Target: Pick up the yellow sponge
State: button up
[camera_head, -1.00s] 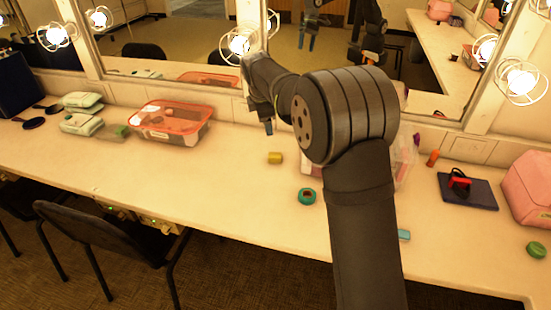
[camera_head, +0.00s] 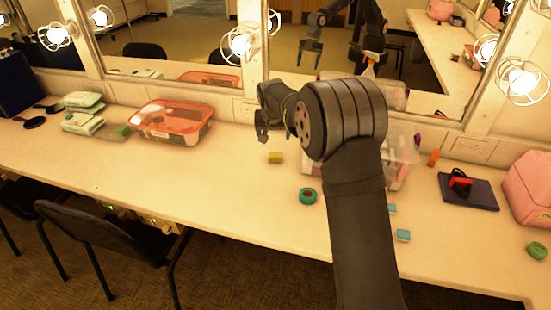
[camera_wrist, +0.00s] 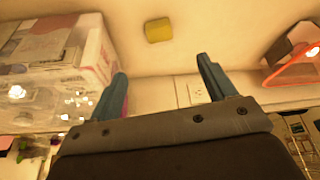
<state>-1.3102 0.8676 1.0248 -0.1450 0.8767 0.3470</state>
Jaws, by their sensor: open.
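The yellow sponge (camera_head: 276,157) lies on the cream counter (camera_head: 200,185), near the middle, in front of the mirrors. In the wrist view the yellow sponge (camera_wrist: 158,30) sits at the top centre, beyond the fingertips and apart from them. My gripper (camera_head: 266,136) is raised above the counter, just behind and left of the sponge in the head view. In the wrist view my gripper (camera_wrist: 162,66) shows two blue fingers spread apart with nothing between them.
A clear bin with a red lid (camera_head: 171,118) stands left. A clear box (camera_head: 402,165) stands right of the sponge, partly behind my arm. A teal ring-shaped roll (camera_head: 308,196) lies in front. Mirrors and bulbs line the back. The counter left of the sponge is clear.

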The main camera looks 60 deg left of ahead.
aim_at(275, 156)
jog(key=x, duration=1.7)
jog(key=shift+w+d+f, duration=0.1)
jog(key=shift+w+f, duration=0.1)
jog(key=shift+f, duration=0.05)
jog(key=c, duration=1)
jog(key=shift+c, duration=0.2)
